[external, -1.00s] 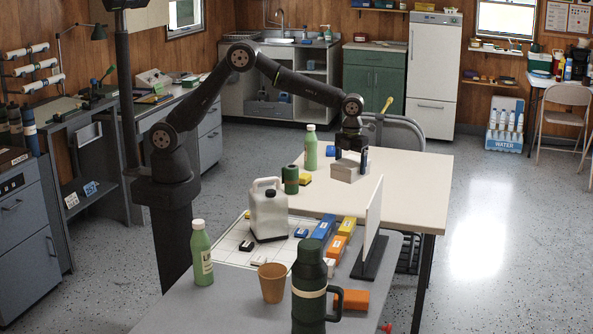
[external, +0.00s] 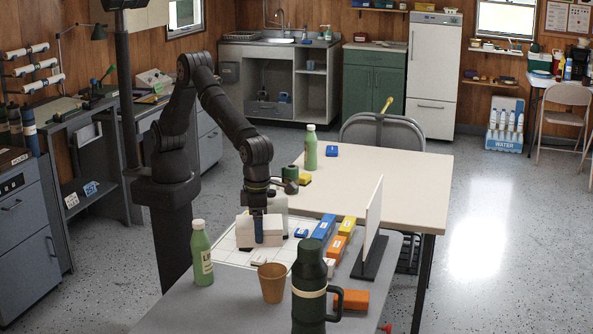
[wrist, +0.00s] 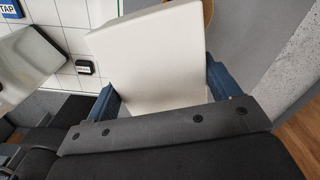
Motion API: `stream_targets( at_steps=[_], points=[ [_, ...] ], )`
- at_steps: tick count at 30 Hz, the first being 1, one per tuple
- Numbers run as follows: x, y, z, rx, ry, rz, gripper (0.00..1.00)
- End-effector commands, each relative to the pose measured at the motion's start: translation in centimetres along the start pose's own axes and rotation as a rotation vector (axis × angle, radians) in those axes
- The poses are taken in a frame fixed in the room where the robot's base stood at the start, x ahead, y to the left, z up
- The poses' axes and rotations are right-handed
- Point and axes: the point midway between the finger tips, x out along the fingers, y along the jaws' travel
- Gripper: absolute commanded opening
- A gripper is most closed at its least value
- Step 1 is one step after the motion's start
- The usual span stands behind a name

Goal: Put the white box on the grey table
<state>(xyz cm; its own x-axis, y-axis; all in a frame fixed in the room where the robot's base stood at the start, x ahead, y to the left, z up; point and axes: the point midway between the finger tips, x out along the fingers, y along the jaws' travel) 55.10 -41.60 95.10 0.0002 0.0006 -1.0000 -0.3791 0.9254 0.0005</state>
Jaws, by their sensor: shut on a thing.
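The white box (external: 243,231) is between the jaws of my gripper (external: 260,226), over the gridded white board on the grey table (external: 215,295). In the wrist view the white box (wrist: 150,60) fills the space between the two blue fingers of my gripper (wrist: 162,88), which are shut on its sides. The box looks close to the board, but I cannot tell if it touches. The far finger is hidden in the external view.
A white jug (external: 278,202) stands close behind the box. A green bottle (external: 201,255), brown cup (external: 272,284), dark green flask (external: 310,290) and upright white panel (external: 374,222) stand around. Blue, yellow and orange blocks lie right of the board. The beige table (external: 400,185) stands behind.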

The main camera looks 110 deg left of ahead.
Motion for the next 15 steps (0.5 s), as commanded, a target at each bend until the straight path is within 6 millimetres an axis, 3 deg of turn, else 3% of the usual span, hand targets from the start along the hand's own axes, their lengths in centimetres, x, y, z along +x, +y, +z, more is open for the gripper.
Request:
stream_targets(
  at_steps=[1, 9, 15],
  points=[
    [-0.1, -1.5, -2.7, 0.046, 0.0, -0.001, 0.51],
    [-0.1, -6.6, -15.6, 0.251, 0.0, -0.001, 0.51],
    [-0.1, -8.0, -21.7, 0.343, -0.001, -0.001, 0.51]
  ],
)
